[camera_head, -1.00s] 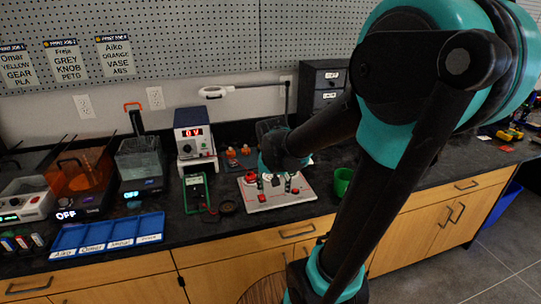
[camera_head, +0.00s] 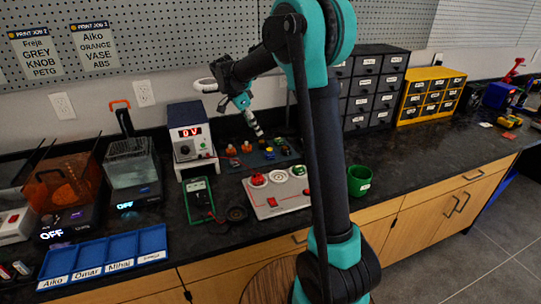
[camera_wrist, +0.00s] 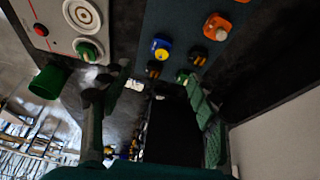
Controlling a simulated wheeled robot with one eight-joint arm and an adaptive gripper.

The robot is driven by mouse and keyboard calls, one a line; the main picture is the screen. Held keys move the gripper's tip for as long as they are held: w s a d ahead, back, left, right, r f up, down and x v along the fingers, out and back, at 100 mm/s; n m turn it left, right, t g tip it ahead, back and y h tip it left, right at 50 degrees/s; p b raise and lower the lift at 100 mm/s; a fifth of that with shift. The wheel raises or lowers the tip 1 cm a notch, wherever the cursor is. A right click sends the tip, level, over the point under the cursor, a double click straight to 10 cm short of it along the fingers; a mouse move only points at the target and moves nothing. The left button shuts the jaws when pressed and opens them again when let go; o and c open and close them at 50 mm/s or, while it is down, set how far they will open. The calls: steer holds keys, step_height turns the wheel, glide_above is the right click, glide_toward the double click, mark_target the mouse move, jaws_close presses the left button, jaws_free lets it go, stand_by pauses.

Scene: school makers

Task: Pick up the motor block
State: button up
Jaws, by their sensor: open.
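Several small blocks stand on a dark blue-grey mat (camera_wrist: 182,14) behind the white circuit board. Among them are an orange block (camera_head: 246,147) and, in the wrist view, an orange block with a pale top (camera_wrist: 217,27) and a blue-and-yellow block (camera_wrist: 160,48). I cannot tell for sure which one is the motor block. My gripper (camera_head: 257,130) hangs over the mat, tilted, its fingers near the blocks. In the wrist view my gripper (camera_wrist: 150,100) is open, with its fingers apart and nothing held between them.
The circuit board (camera_head: 292,203) with round sockets lies in front of the mat. A green cup (camera_head: 360,181) stands to its right, a power supply (camera_head: 189,137) and green meter (camera_head: 198,198) to the left. Drawer cabinets (camera_head: 376,88) stand behind right. A blue labelled tray (camera_head: 105,256) lies front left.

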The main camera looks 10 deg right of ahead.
glide_toward(269, 150)
steer(key=x, duration=0.4)
steer(key=shift+s+a+f, duration=0.1)
steer(key=shift+a+f, duration=0.15)
steer(key=shift+f, duration=0.15)
steer(key=shift+d+x, duration=0.15)
steer(key=shift+x, duration=1.2)
steer(key=shift+d+x, duration=0.15)
steer(key=shift+x, duration=1.15)
steer(key=shift+r, duration=0.15)
steer(key=shift+c, duration=0.4)
steer(key=c, duration=1.2)
